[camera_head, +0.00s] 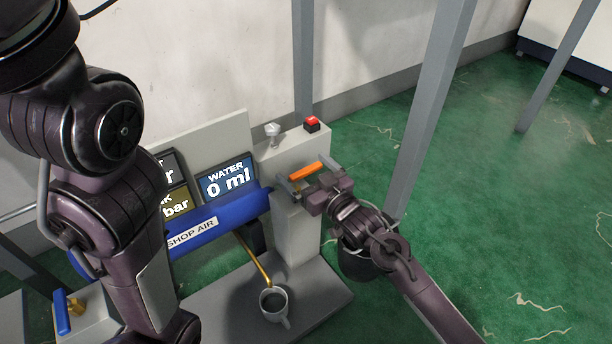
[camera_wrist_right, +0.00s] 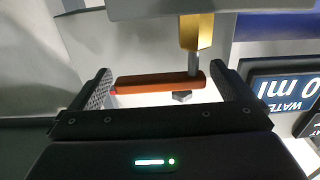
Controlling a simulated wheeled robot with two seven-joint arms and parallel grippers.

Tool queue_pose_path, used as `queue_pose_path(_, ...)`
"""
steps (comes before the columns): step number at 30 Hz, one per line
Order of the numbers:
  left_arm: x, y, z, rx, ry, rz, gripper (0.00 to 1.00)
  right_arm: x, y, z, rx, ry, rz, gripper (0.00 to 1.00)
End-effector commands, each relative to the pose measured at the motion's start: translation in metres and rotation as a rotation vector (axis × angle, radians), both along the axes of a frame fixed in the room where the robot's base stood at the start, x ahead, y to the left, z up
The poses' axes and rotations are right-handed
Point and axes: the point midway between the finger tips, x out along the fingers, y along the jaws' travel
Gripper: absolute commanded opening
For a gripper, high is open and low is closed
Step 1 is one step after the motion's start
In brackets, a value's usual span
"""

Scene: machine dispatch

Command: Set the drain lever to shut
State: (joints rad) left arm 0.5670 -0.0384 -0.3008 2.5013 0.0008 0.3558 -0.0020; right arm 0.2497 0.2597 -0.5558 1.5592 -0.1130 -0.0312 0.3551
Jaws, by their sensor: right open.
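An orange-handled lever (camera_head: 306,171) sits on the grey machine column (camera_head: 292,235), under its top. I take it to be the drain lever, though I see no label on it. In the right wrist view the orange handle (camera_wrist_right: 150,84) lies crosswise, its right end at a metal stem under a brass fitting (camera_wrist_right: 196,32). My right gripper (camera_head: 309,177) is open, with the handle between its fingers. In the right wrist view the gripper (camera_wrist_right: 164,88) shows a finger near each end of the handle; contact is unclear. My left arm fills the left side; its gripper is out of view.
A red button (camera_head: 311,122) and a grey knob (camera_head: 272,130) top the column. A blue SHOP AIR pipe (camera_head: 205,221) and a WATER 0 ml display (camera_head: 227,181) are left of it. A mug (camera_head: 273,302) stands below a brass spout. A blue lever (camera_head: 62,312) is lower left.

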Motion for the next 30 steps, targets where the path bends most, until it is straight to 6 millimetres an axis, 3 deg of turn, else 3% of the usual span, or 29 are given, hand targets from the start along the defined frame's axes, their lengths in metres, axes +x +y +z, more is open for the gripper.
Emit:
queue_pose_path(8,-0.0008,0.0008,0.0010,-0.003,-0.001,0.001,0.36,0.0017,0.0011,0.0006,0.000,0.000,0.000,1.00)
queue_pose_path(22,-0.0012,0.0007,0.0009,-0.002,-0.003,0.000,0.36,0.0014,0.0009,0.0005,-0.001,-0.001,0.000,0.38)
queue_pose_path(30,-0.0021,0.0000,0.0068,-0.001,-0.010,-0.003,0.36,-0.0002,0.0012,0.0020,0.001,0.002,-0.030,0.38)
